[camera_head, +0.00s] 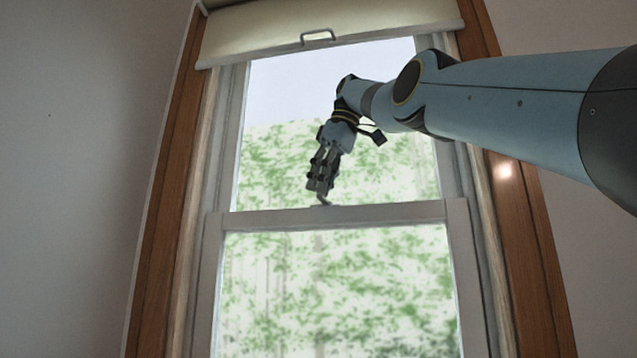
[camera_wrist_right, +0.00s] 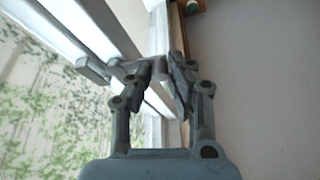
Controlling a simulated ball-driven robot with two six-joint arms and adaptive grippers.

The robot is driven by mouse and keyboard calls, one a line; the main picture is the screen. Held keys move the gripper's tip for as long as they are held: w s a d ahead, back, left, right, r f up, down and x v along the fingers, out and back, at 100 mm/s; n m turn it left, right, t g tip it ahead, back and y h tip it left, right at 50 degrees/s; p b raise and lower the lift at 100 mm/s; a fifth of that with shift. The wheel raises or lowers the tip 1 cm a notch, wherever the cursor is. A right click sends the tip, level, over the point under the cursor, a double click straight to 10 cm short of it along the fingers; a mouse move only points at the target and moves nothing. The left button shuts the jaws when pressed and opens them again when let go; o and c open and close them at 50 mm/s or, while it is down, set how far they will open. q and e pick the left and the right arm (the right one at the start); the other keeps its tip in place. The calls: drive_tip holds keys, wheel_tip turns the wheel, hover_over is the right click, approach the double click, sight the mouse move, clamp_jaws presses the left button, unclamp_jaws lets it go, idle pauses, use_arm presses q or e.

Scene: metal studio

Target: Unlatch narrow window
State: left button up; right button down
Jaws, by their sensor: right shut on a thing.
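The narrow window (camera_head: 285,218) stands upright in front of me, with its lower sash below a grey meeting rail. The small grey latch (camera_head: 322,201) sits on top of that rail near its middle. My right gripper (camera_head: 319,188) reaches down to the latch from above, its fingers close together on it. In the right wrist view the latch (camera_wrist_right: 128,70) shows at the fingertips of my right gripper (camera_wrist_right: 165,72), partly hidden between them. My left gripper is in neither view.
A rolled blind (camera_head: 260,35) with a handle (camera_head: 318,37) hangs across the window's top. Wooden trim (camera_head: 165,200) runs down both sides. Plain walls (camera_head: 70,180) flank the window. My right arm crosses the upper right.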

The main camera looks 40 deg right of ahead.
drive_tip(key=shift+s+d+n, duration=0.1)
drive_tip(key=shift+n, duration=0.2)
drive_tip(key=c, duration=1.2)
unclamp_jaws()
drive_tip(key=shift+c, duration=0.2)
